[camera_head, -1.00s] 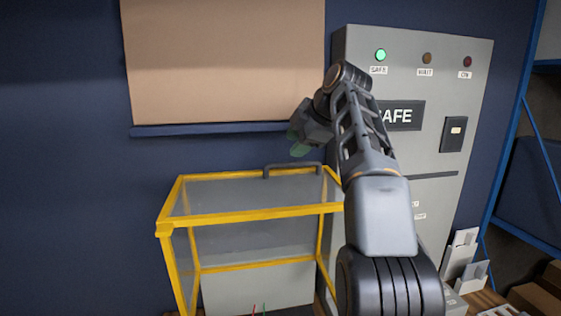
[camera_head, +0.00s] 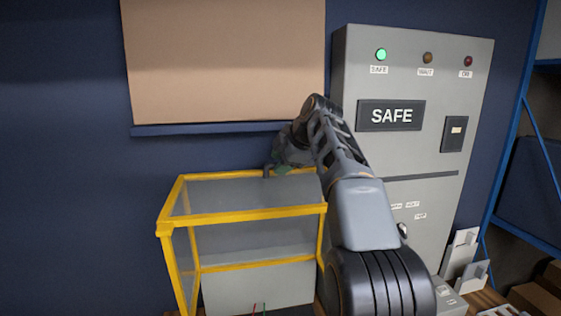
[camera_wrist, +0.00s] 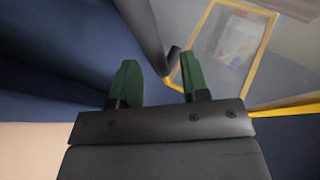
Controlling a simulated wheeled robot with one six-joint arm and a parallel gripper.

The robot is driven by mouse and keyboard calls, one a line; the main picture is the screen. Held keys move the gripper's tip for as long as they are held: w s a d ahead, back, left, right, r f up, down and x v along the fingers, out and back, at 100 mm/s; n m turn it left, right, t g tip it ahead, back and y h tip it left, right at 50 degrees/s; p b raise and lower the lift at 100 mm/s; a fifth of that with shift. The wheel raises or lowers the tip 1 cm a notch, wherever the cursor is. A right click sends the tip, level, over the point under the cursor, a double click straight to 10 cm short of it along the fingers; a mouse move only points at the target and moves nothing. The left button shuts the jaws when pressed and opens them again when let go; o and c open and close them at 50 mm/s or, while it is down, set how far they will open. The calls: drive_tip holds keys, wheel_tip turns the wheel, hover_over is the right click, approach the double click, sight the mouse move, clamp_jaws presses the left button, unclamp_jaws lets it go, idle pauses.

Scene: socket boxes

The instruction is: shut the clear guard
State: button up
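The clear guard (camera_head: 242,214) is a see-through box shape with a yellow frame, left of centre in the head view. Its dark handle (camera_head: 266,171) is at the far upper edge, partly hidden by my gripper (camera_head: 279,168). In the wrist view, the green fingers of my gripper (camera_wrist: 160,75) are apart. The dark handle bar (camera_wrist: 146,35) shows between and beyond the fingertips, with the yellow frame of the guard (camera_wrist: 262,60) to the right. I cannot tell whether a finger touches the handle. My arm hides the guard's right side.
A grey cabinet (camera_head: 455,100) stands at the right, with a SAFE display (camera_head: 391,116) and a lit green lamp (camera_head: 381,54). A brown board (camera_head: 225,60) hangs on the blue wall above the guard.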

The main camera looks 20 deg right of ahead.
clamp_jaws()
drive_tip(key=shift+f, duration=0.1)
idle(0.3)
